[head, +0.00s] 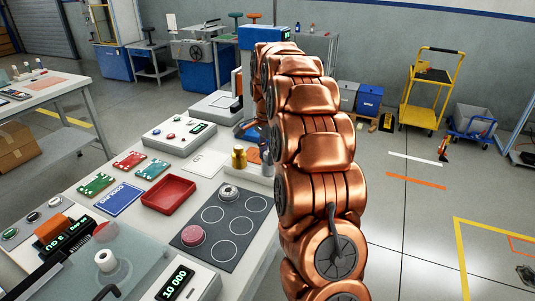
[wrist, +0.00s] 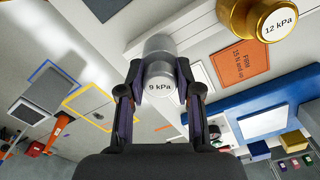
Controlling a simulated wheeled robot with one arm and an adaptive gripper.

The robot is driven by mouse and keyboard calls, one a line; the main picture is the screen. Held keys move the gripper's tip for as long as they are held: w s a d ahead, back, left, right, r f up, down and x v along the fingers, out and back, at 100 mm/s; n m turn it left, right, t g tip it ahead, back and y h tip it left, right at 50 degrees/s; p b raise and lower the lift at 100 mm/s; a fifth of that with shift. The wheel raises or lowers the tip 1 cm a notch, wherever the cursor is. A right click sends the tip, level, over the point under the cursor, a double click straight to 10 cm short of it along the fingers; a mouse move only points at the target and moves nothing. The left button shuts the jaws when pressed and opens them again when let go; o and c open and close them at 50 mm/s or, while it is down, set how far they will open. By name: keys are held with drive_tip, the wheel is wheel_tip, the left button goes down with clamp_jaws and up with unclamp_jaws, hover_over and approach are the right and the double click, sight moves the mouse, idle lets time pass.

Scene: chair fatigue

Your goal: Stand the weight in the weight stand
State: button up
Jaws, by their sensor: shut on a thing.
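My gripper (wrist: 160,97) is shut on a silver cylindrical weight (wrist: 160,68) marked "9 kPa" in the wrist view. A brass weight (wrist: 268,18) marked "12 kPa" is at the top right of that view; it also shows in the head view (head: 239,158), left of my arm. The pale weight stand (wrist: 190,28) runs behind the silver weight, beside the brass one; part of it shows in the head view (head: 260,174). Whether the silver weight touches the stand I cannot tell. In the head view my copper arm hides most of my gripper and the held weight.
An orange "FIRM" card (wrist: 247,62) lies near the stand. On the table are a red tray (head: 168,195), a dark mat with circles (head: 240,250), a round red pad (head: 193,235) and a control box (head: 178,136). Open floor lies right of my arm.

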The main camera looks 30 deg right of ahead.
drive_tip(key=shift+f, duration=0.3)
drive_tip(key=o, duration=1.1)
drive_tip(key=shift+o, duration=0.2)
drive_tip(key=shift+r, duration=0.1)
wheel_tip(320, 180, up, 11)
drive_tip(key=shift+w+f, duration=0.1)
drive_tip(key=shift+f, duration=0.1)
drive_tip(key=shift+r, duration=0.6)
drive_tip(key=shift+a, duration=0.1)
